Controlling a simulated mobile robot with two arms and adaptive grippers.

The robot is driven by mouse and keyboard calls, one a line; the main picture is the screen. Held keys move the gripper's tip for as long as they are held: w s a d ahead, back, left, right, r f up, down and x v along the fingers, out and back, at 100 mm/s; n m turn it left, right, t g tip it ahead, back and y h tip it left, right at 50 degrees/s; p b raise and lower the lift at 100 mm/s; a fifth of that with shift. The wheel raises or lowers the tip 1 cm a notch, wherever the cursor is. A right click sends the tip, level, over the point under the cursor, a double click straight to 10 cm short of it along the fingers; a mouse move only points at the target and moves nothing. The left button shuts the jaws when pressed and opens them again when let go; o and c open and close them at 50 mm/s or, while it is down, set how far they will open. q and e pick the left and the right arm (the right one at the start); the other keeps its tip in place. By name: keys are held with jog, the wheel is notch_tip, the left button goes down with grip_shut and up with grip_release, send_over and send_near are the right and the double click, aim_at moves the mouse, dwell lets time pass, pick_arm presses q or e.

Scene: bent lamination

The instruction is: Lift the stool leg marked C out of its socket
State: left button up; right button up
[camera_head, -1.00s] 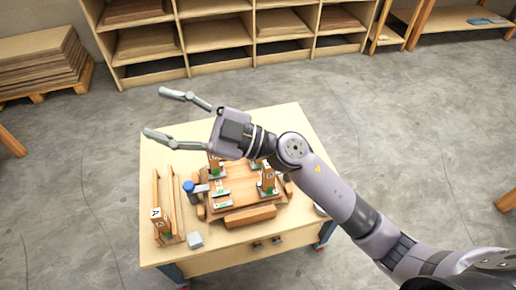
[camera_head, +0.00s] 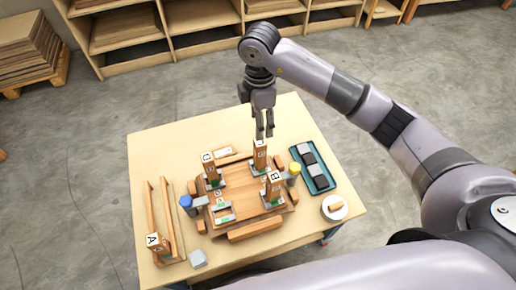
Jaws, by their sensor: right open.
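A wooden stool seat (camera_head: 238,203) lies on the table with several upright legs in sockets around it. One leg (camera_head: 211,170) stands at the back left, one (camera_head: 260,157) at the back and one (camera_head: 273,189) at the right. Their top letters are too small to read surely, so I cannot tell which is C. An empty-looking socket (camera_head: 223,214) is at the front left. My right gripper (camera_head: 265,136) points down, open, just above or behind the back leg; contact cannot be told. My left gripper is not in view.
A leg marked A (camera_head: 156,243) stands by wooden rails (camera_head: 173,215) at the left. Blue-topped (camera_head: 187,203) and yellow-topped (camera_head: 294,170) clamps flank the seat. A teal tray (camera_head: 324,180) and white dish (camera_head: 343,212) are at the right. The table's back left is clear.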

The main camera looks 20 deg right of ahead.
aim_at(260, 143)
jog(key=f, duration=0.6)
jog(key=shift+s+f, duration=0.1)
jog(key=shift+s, duration=0.1)
notch_tip(260, 143, down, 3)
jog(key=shift+w+r, duration=0.1)
jog(key=shift+r, duration=0.05)
jog(key=shift+f, duration=0.85)
notch_tip(260, 143, down, 4)
jog(key=shift+w+d+r, duration=0.1)
jog(key=shift+w+r, duration=0.05)
jog(key=shift+f, duration=0.5)
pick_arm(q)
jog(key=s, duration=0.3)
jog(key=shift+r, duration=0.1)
pick_arm(e)
jog(key=shift+c, duration=0.4)
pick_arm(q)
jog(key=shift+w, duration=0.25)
pick_arm(e)
grip_shut()
